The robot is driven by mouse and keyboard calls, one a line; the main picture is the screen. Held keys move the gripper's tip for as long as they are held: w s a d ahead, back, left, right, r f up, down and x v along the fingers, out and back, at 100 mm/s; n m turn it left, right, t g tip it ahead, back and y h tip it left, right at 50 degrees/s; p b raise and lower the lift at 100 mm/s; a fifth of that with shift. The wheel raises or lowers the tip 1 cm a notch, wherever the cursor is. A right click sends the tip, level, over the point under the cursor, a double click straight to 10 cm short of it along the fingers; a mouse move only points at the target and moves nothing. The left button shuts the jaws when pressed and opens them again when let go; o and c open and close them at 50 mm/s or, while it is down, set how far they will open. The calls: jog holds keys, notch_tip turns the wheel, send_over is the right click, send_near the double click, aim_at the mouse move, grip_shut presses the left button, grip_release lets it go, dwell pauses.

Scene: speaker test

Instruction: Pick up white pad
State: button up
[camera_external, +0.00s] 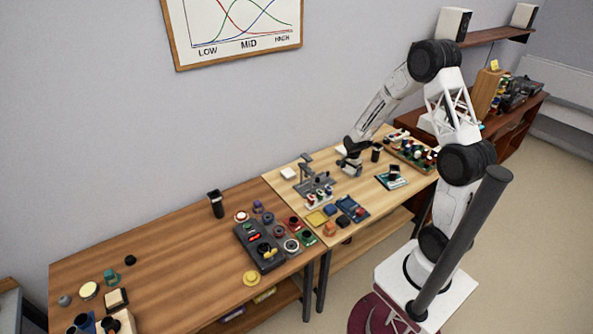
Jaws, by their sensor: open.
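A small white block-like pad (288,173) lies on the light wooden table near its back edge, left of the grey stand. Another white item (341,150) shows partly behind my gripper, close to the wall. I cannot tell for certain which of them is the white pad. My gripper (350,171) is open and points down over the back part of the light table, right of the grey stand. It looks empty, and its exact height above the table is hard to tell.
A grey stand (308,180) stands left of my gripper, and a dark cup (376,153) stands close on its right. A tray of colourful parts (412,152) lies farther right. Blue and yellow pieces crowd the front. The darker left table (170,255) has free room.

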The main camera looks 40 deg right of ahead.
aim_at(358, 170)
jog(key=shift+c, duration=0.3)
jog(key=c, duration=0.7)
jog(key=shift+c, duration=0.2)
jog(key=shift+r, duration=0.2)
jog(key=shift+r, duration=0.8)
jog(key=shift+s+r, duration=0.25)
jog(key=shift+r, duration=0.6)
jog(key=s+a, duration=0.1)
jog(key=s, duration=0.4)
jog(key=s+a+r, duration=0.1)
jog(key=s, duration=0.9)
jog(key=shift+s+a+r, duration=0.15)
jog(key=shift+a, duration=0.25)
